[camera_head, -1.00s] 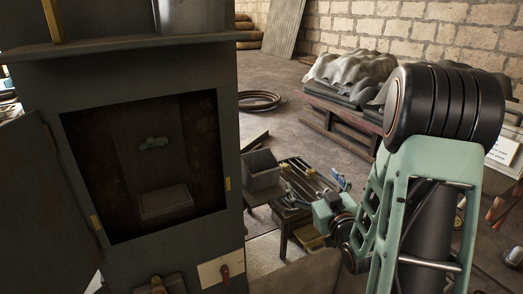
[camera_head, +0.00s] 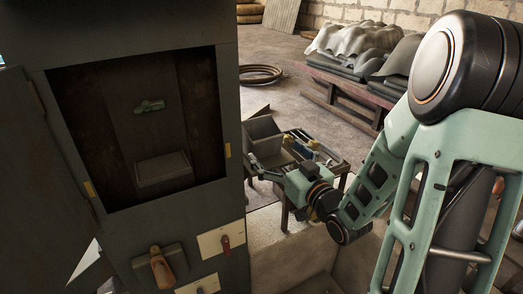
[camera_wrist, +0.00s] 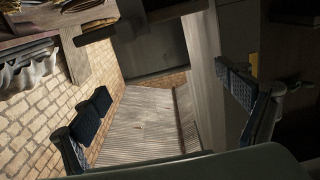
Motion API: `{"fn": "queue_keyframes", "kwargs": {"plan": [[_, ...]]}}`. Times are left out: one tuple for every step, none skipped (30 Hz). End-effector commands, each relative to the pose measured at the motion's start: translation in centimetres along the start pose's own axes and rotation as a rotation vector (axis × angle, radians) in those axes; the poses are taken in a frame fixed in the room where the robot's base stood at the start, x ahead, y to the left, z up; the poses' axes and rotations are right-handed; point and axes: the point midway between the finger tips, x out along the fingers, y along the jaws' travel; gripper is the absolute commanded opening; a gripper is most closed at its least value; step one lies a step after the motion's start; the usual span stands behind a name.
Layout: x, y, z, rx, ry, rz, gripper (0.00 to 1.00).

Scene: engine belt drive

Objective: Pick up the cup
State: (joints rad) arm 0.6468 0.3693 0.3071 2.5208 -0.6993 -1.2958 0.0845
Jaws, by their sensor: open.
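I cannot make out a cup in either view. My gripper (camera_head: 254,168) is beside the right edge of the dark cabinet (camera_head: 130,60), in front of the grey bin (camera_head: 262,133). In the wrist view my gripper (camera_wrist: 168,100) has its two padded fingers wide apart, with nothing between them. The cabinet's front opening shows a small greenish fitting (camera_head: 149,106) on its back wall and a grey box-like ledge (camera_head: 163,170) below it.
The cabinet door (camera_head: 35,170) stands open at the left. A low table (camera_head: 330,160) holds small items behind my arm. A covered pallet (camera_head: 350,45) and a coiled hose (camera_head: 261,74) lie farther back on open floor.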

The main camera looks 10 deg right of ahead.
Motion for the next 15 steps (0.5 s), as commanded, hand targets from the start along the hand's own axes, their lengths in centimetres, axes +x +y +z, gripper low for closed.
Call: {"fn": "queue_keyframes", "kwargs": {"plan": [[1.0, -0.1, -0.2, 0.002, 0.000, -0.004, 0.93], [1.4, 0.0, -0.2, 0.003, 0.000, -0.003, 0.93], [1.9, 0.0, -0.2, 0.003, -0.001, -0.002, 0.93], [2.1, 0.0, -0.1, 0.003, -0.001, -0.003, 0.93], [2.3, 0.0, -0.1, 0.003, -0.001, -0.003, 0.93], [2.5, 0.0, -0.2, 0.002, 0.000, -0.002, 0.93], [2.6, 0.0, -0.2, 0.002, 0.000, -0.002, 0.93], [2.8, 0.0, -0.2, 0.002, 0.000, -0.002, 0.93], [3.0, 0.1, -0.2, 0.002, 0.000, -0.001, 0.93], [3.2, 0.1, -0.2, 0.003, -0.001, -0.001, 0.93], [3.5, 0.2, -0.2, 0.003, -0.001, -0.001, 0.93], [4.0, 0.3, -0.3, 0.003, 0.000, -0.002, 0.93], [4.4, 0.3, -0.2, 0.004, -0.001, -0.002, 0.93], [4.8, 0.4, -0.3, 0.004, -0.001, -0.002, 0.93], [5.4, 0.5, -0.2, 0.004, -0.001, -0.002, 0.93]]}}
